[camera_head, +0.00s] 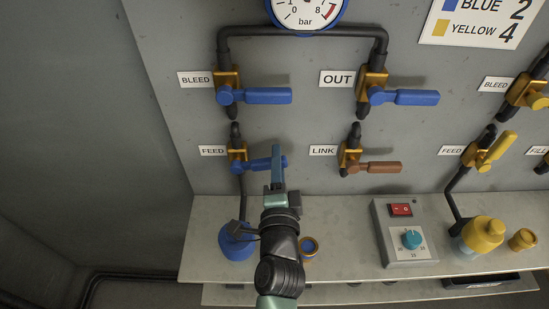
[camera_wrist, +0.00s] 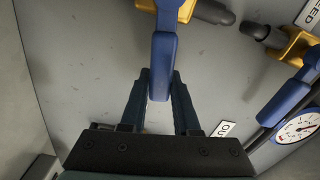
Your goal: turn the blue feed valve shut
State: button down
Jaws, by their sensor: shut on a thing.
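The blue feed valve is at the left of the panel in the head view, beside its FEED label (camera_head: 213,150). Its brass body (camera_head: 237,154) sits on a vertical black pipe, and its blue handle (camera_head: 258,164) points right, across the pipe. My gripper (camera_head: 278,168) is at the handle's free end, its fingers hiding part of it. In the wrist view the blue handle (camera_wrist: 163,65) runs down between the fingertips of my gripper (camera_wrist: 160,85), one finger on each side. The jaws are shut on it.
Above are the blue BLEED handle (camera_head: 265,96) and OUT handle (camera_head: 410,97). The brown LINK handle (camera_head: 377,168) is to the right. On the shelf (camera_head: 345,215) below stand a blue cap (camera_head: 236,243), a switch box (camera_head: 404,232) and a yellow-topped fitting (camera_head: 483,234).

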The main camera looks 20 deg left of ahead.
jog(key=shift+d+f+m+b, duration=0.1)
jog(key=shift+f+m+b, duration=0.25)
jog(key=shift+f+m, duration=0.7)
jog(key=c, duration=0.6)
grip_release()
jog(key=shift+c, duration=0.2)
jog(key=shift+r, duration=0.1)
jog(key=b+v, duration=0.3)
jog(key=v, duration=1)
